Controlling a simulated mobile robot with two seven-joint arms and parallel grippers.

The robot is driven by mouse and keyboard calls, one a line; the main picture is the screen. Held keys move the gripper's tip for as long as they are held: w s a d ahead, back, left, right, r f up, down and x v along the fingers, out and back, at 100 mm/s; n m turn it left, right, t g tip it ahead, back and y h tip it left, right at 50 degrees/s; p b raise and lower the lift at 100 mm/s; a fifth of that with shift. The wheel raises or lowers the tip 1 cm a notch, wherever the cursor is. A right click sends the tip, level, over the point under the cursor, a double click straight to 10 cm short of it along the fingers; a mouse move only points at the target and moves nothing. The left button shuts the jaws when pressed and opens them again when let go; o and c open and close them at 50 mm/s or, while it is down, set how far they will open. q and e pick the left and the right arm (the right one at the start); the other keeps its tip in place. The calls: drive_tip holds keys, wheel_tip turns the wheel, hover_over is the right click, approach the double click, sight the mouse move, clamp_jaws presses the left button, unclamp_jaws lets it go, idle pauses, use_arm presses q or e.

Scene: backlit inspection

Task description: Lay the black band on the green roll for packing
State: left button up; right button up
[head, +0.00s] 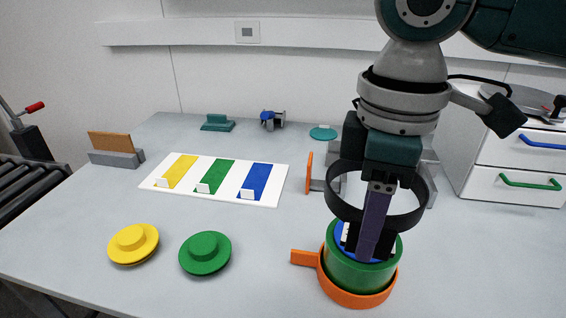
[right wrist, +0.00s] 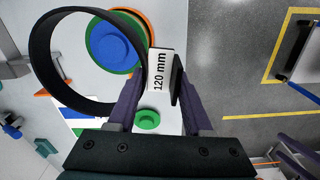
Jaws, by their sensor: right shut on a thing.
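The black band (head: 338,207) is a wide, thin ring. My right gripper (head: 371,250) is shut on it at its rim. In the right wrist view the band (right wrist: 40,62) is at the left, and a white block marked "120 mm" (right wrist: 161,72) is between the fingers. The green roll (head: 345,268), with a blue top (head: 342,234), stands in an orange holder (head: 352,296) with a side handle. The band appears above the roll, overlapping it in both views; any contact is unclear. Purple finger-like parts at the right wrist view's lower right may be my left gripper (right wrist: 294,148).
A yellow disc (head: 134,244) and a green disc (head: 205,253) lie left of the roll. Behind them is a white board (head: 215,178) with yellow, green and blue stripes. A grey block with a brown plate (head: 115,150) stands far left; white drawers (head: 515,185) stand right.

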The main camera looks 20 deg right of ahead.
drive_tip(key=shift+d, duration=0.2)
drive_tip(key=shift+s+r+p, duration=0.1)
drive_tip(key=shift+r+p, duration=0.05)
drive_tip(key=shift+p, duration=0.6)
wheel_tip(320, 180, down, 4)
drive_tip(key=shift+r+b, duration=0.1)
drive_tip(key=shift+b, duration=1.05)
use_arm(q)
drive_tip(key=shift+s+d+f+b, duration=0.1)
drive_tip(key=shift+f+b, duration=0.4)
drive_tip(key=shift+f, duration=0.45)
use_arm(e)
drive_tip(key=shift+f, duration=1.15)
use_arm(q)
drive_tip(key=shift+d+f, duration=0.1)
use_arm(e)
drive_tip(key=shift+f, duration=0.2)
use_arm(q)
drive_tip(key=shift+f+b, duration=0.7)
drive_tip(key=shift+b, duration=0.1)
use_arm(e)
wheel_tip(320, 180, down, 3)
drive_tip(key=shift+r, duration=0.15)
